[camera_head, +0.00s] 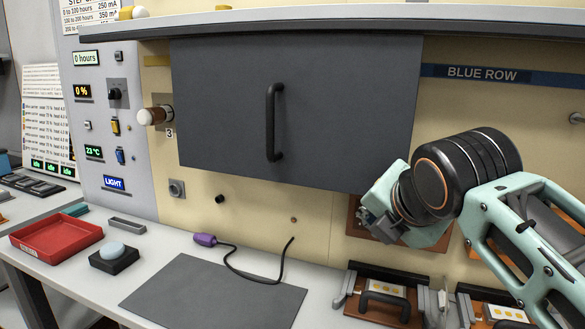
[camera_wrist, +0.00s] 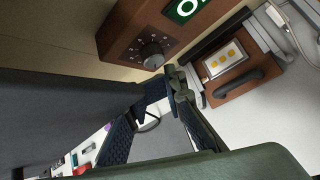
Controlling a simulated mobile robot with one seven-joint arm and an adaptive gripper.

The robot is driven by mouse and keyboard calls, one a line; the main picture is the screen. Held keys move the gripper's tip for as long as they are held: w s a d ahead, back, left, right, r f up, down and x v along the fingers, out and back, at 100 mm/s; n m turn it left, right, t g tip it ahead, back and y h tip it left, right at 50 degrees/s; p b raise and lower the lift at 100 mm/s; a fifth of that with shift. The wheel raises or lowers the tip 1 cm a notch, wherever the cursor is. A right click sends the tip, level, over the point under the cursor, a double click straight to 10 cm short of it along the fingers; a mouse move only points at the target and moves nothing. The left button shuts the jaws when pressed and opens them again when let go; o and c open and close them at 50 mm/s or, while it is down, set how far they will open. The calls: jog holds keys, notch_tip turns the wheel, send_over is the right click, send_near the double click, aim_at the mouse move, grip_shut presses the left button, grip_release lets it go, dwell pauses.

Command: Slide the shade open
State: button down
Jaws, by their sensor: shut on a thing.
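The shade (camera_head: 345,105) is a flat dark grey panel on the cream wall, with a black vertical bar handle (camera_head: 272,122) left of its middle. My gripper (camera_head: 372,218) is at the shade's lower right corner, well to the right of the handle. In the wrist view, the shade (camera_wrist: 60,110) fills the left side and its edge reaches the fingers. My gripper's fingertips (camera_wrist: 166,86) are close together there. They look shut at the shade's edge, though the contact is partly hidden. The handle is clear of my fingers.
A brown box with a dial (camera_wrist: 150,50) is close beyond the fingertips. A blue strip (camera_head: 490,75) continues right of the shade. Below are a grey mat (camera_head: 200,295), a purple-ended cable (camera_head: 205,239), a red tray (camera_head: 60,235) and brown handled cases (camera_head: 385,295).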

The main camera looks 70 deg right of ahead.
jog(key=s+r+m+g+h, duration=0.1)
jog(key=s+r+m+h, duration=0.2)
jog(key=s, duration=1.2)
jog(key=s+a+r+m+g+h+b, duration=0.1)
jog(key=s+r+m, duration=0.5)
jog(key=s, duration=1)
jog(key=s+a+r+m+g+h+b, duration=0.1)
jog(key=s+r+m+h, duration=0.3)
jog(key=s, duration=1.1)
notch_tip(320, 180, up, 4)
jog(key=shift+s+a+f+h, duration=0.2)
jog(key=shift+s+a+h, duration=0.05)
jog(key=shift+s+h, duration=0.1)
jog(key=a+b, duration=0.2)
jog(key=a, duration=0.6)
jog(key=shift+s, duration=0.3)
